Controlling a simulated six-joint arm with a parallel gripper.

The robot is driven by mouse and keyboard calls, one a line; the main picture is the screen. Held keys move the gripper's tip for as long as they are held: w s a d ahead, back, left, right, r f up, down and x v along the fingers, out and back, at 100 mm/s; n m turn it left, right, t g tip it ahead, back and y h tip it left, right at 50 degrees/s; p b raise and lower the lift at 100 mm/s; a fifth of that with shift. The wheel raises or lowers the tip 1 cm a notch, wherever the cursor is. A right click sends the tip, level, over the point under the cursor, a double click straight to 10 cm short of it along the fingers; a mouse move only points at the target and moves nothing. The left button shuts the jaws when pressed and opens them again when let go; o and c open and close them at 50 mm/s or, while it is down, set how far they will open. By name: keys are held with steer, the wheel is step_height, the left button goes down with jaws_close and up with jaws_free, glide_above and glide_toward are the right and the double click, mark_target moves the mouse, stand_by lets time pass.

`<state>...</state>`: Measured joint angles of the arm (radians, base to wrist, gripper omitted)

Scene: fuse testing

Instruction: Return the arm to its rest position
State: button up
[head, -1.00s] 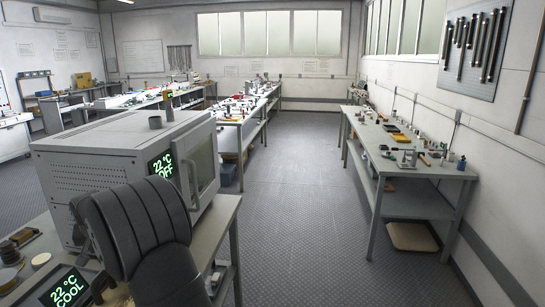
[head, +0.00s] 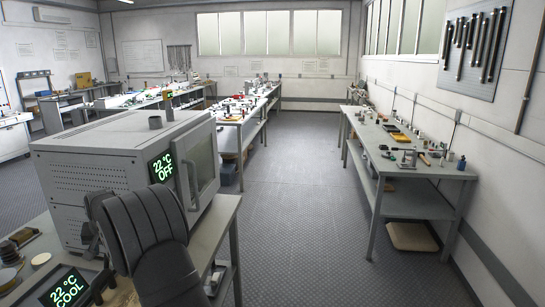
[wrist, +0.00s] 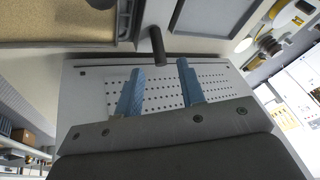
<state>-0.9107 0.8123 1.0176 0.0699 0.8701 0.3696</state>
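My arm's dark grey link stands in the foreground of the head view, in front of the grey oven (head: 90,160). My gripper is hidden behind it there. In the wrist view my gripper (wrist: 160,69) has two blue fingers spread apart with nothing held between them. A light panel with rows of small holes (wrist: 165,92) lies behind the fingers. A short dark cylinder (wrist: 158,46) shows just past the fingertips; I cannot tell its distance from them.
The oven display (head: 163,168) reads 22 °C OFF, and a lower display (head: 67,288) reads 22 °C COOL. A bench with small items (head: 420,190) stands along the right wall. The floor (head: 300,200) between the benches is clear.

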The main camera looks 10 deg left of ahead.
steer(key=v, duration=1.2)
steer(key=f, duration=0.1)
steer(key=s+f+t, duration=0.1)
steer(key=a+f, duration=0.1)
steer(key=shift+s+f, duration=0.15)
steer(key=shift+s, duration=0.2)
stand_by(0.8)
steer(key=shift+g, duration=0.5)
steer(key=x, duration=0.4)
steer(key=w+x, duration=0.1)
steer(key=x, duration=0.4)
steer(key=w+x, duration=0.1)
steer(key=x, duration=0.4)
steer(key=shift+w+a, duration=0.15)
steer(key=shift+w, duration=0.05)
steer(key=shift+c, duration=0.3)
jaws_close()
